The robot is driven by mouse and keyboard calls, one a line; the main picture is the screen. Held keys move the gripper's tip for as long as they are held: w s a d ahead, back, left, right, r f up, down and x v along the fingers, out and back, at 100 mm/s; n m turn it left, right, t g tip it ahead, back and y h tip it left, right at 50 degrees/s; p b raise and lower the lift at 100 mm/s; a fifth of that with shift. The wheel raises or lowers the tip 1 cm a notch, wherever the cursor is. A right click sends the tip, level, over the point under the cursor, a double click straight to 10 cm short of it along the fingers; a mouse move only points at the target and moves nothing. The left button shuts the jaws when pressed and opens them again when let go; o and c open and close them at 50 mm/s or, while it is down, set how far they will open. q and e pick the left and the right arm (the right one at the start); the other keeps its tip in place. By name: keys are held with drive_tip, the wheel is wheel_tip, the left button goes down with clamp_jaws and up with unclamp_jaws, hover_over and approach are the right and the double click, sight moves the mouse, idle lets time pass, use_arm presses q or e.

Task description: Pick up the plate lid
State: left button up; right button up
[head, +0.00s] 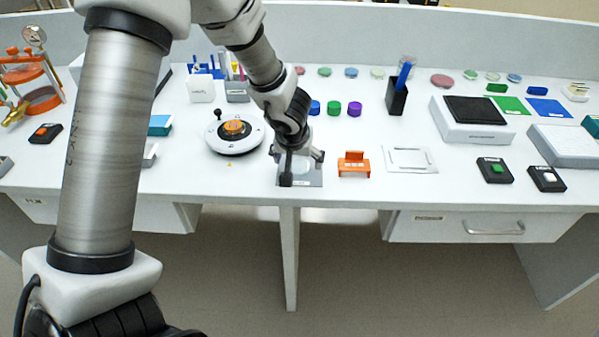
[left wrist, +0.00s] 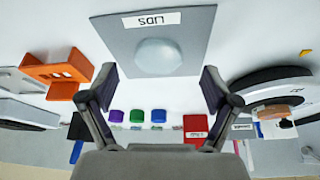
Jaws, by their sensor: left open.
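A pale, translucent round lid (left wrist: 158,57) lies on a grey square mat (left wrist: 110,35) labelled LIDS, seen upside down in the left wrist view. My left gripper (left wrist: 160,85) is open and empty, its two fingers spread wide on either side below the lid in that view. In the head view my left gripper (head: 301,166) points down over the grey mat (head: 311,183) near the bench's front edge and hides most of the lid. The gap between fingers and lid is hard to judge. My right gripper is not in view.
An orange stand (head: 354,165) is close to the mat's right, with a white framed tray (head: 409,159) beyond it. A round white device (head: 235,144) stands to the left. Coloured caps (head: 334,108) and a black pen holder (head: 397,97) are behind.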

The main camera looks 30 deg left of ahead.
use_arm(q)
drive_tip(key=shift+w+f, duration=0.65)
drive_tip(key=shift+f, duration=0.25)
drive_tip(key=shift+s+r, duration=0.25)
drive_tip(key=shift+s, duration=0.1)
drive_tip(key=c, duration=0.9)
drive_tip(key=shift+c, duration=0.2)
